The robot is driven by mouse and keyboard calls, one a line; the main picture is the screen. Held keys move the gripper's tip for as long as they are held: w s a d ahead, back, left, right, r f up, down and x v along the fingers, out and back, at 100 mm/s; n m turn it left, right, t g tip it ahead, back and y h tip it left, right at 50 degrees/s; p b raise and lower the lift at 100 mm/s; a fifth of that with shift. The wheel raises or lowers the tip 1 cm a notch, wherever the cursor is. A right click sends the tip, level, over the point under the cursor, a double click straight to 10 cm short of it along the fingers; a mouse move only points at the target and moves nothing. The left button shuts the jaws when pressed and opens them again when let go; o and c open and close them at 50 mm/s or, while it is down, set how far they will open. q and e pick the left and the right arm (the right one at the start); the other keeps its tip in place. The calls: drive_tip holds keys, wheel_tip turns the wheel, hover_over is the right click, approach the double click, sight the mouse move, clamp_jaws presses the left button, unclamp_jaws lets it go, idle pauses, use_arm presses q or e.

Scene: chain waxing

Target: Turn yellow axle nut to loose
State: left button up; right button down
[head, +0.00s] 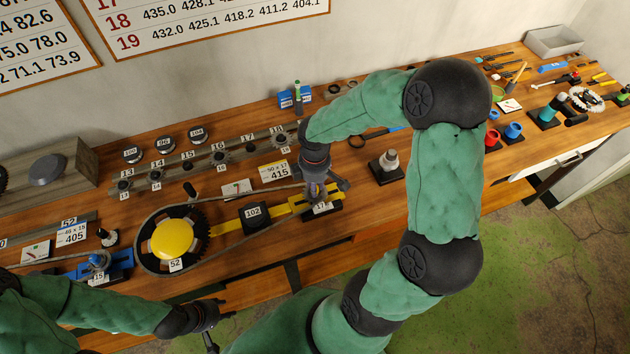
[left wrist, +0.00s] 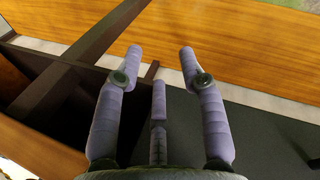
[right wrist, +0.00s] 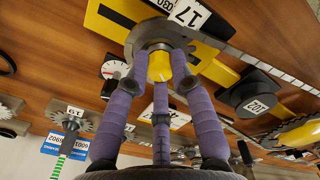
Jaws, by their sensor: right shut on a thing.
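The yellow axle nut (right wrist: 160,66) sits at the middle of the small sprocket marked 17, on the yellow stand (head: 322,211). My right gripper (head: 317,190) comes down on it from above. In the right wrist view its purple fingers (right wrist: 160,60) are shut around the nut. In the head view the gripper and wrist hide most of the nut. My left gripper (head: 214,318) is low at the table's front edge. In the left wrist view its fingers (left wrist: 160,60) stand apart with nothing between them.
A chain runs from the small sprocket to the large sprocket with a yellow hub (head: 172,239) marked 52. A black block marked 102 (head: 254,213) lies between them. A grey-topped bottle (head: 389,160) stands on a black base right of my right gripper. A drawer or recess (left wrist: 60,110) lies below my left gripper.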

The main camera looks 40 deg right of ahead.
drive_tip(key=n+p, duration=0.2)
drive_tip(key=n, duration=0.2)
drive_tip(key=shift+r+p, duration=0.15)
drive_tip(key=shift+p, duration=0.25)
drive_tip(key=shift+n+p, duration=0.8)
drive_tip(key=shift+n, duration=0.6)
drive_tip(key=c, duration=1.1)
unclamp_jaws()
drive_tip(key=shift+a, duration=0.1)
drive_tip(key=shift+o, duration=0.2)
wheel_tip(320, 180, up, 12)
